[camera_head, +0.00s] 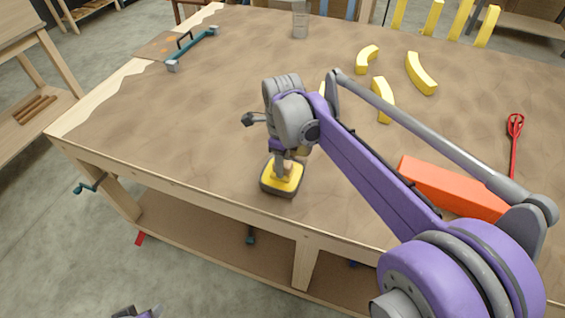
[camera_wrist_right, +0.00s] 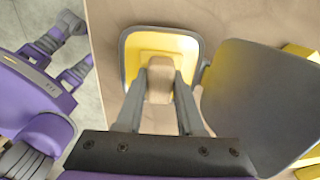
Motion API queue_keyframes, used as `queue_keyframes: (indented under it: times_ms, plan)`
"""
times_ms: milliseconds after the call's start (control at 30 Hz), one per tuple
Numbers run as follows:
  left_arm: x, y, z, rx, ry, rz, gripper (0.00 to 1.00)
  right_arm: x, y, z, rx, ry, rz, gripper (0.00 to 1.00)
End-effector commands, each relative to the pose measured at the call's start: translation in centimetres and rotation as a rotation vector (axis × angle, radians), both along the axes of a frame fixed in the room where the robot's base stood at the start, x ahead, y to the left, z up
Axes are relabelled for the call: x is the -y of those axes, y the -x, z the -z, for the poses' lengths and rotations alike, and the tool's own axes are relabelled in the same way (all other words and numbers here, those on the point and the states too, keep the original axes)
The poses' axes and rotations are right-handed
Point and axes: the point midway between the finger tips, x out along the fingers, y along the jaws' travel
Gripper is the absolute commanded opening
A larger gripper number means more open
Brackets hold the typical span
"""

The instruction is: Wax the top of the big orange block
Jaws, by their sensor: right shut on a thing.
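The big orange block (camera_head: 450,188) lies on the bench to the right, partly hidden behind my right arm. My right gripper (camera_head: 283,168) is left of it, near the bench's front edge. It is shut on the wooden handle of a yellow pad with a dark rim (camera_head: 282,179). The pad is low over the bench; I cannot tell if it touches. The right wrist view shows the fingers (camera_wrist_right: 160,88) on both sides of the pad's handle, with the yellow pad (camera_wrist_right: 138,55) beyond. Purple and dark parts of my left arm show at the head view's bottom edge; its jaws are unclear.
The brown-topped workbench (camera_head: 130,115) has curved yellow pieces (camera_head: 420,73) and upright yellow bars (camera_head: 460,18) at the back. A red tool (camera_head: 514,130) lies right, a teal clamp (camera_head: 193,49) back left, a clear jar (camera_head: 300,20) at the back. The left bench top is mostly clear.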

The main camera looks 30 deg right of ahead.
Motion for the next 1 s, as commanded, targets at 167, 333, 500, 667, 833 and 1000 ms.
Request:
queue_keyframes:
  times_ms: [167,333,500,667,833,1000]
  plan:
    - [0.0,-0.1,-0.4,0.002,0.000,0.000,0.50,-0.1,0.1,-0.4,-0.001,-0.002,0.000,0.00]
    - [0.0,-0.4,-1.5,0.007,0.000,0.000,0.50,0.0,0.0,-1.8,-0.001,-0.001,0.000,0.00]
    - [0.0,-0.7,-2.6,0.013,0.000,0.000,0.50,0.0,0.0,-3.2,-0.001,-0.001,0.000,0.00]
    - [0.0,-1.0,-3.6,0.019,0.000,0.000,0.50,0.0,0.0,-4.5,-0.001,-0.001,0.000,0.00]
    - [0.0,-1.4,-4.7,0.026,0.000,0.000,0.50,0.0,0.0,-5.9,0.001,-0.001,0.000,0.00]
    - [0.0,-1.7,-5.5,0.032,0.000,0.000,0.50,0.0,0.0,-7.0,0.001,-0.001,0.000,0.00]
